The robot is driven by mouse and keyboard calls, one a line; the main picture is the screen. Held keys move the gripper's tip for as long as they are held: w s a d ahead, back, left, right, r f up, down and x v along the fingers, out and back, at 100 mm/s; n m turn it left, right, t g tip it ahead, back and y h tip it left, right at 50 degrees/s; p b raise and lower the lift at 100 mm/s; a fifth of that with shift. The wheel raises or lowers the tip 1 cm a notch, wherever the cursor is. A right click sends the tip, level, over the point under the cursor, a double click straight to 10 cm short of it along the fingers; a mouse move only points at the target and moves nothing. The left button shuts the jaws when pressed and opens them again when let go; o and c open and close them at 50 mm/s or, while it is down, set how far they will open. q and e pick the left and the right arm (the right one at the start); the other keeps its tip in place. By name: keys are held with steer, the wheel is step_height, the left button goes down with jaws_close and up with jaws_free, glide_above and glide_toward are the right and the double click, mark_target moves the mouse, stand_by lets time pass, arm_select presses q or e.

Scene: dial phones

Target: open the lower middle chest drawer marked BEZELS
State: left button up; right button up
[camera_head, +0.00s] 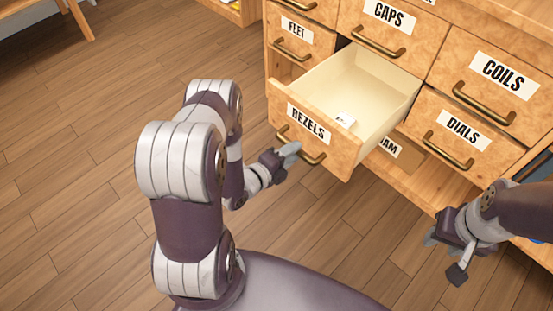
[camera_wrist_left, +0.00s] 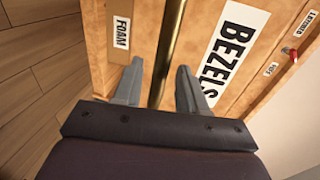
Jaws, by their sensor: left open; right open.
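The drawer marked BEZELS (camera_head: 270,97) is pulled well out of the chest, and its pale inside shows. A small white item (camera_head: 345,119) lies in it. My left gripper (camera_head: 287,152) is at the drawer's brass handle (camera_head: 313,158). In the left wrist view the handle (camera_wrist_left: 168,40) runs between the two open fingers (camera_wrist_left: 160,68), with the BEZELS label (camera_wrist_left: 233,45) to the right. I cannot tell whether a finger touches the bar. My right gripper (camera_head: 446,256) is open and empty, in front of the chest at the lower right.
Drawers marked FEET (camera_head: 297,52), CAPS (camera_head: 395,40), COILS (camera_head: 485,95) and DIALS (camera_head: 462,150) look shut. A FOAM label (camera_wrist_left: 121,33) shows below in the left wrist view; in the head view the open drawer partly hides it. The wooden floor at left is clear.

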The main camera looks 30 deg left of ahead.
arm_select(q)
steer(key=p+v, duration=0.3)
steer(key=v, duration=0.7)
steer(key=shift+s, duration=0.2)
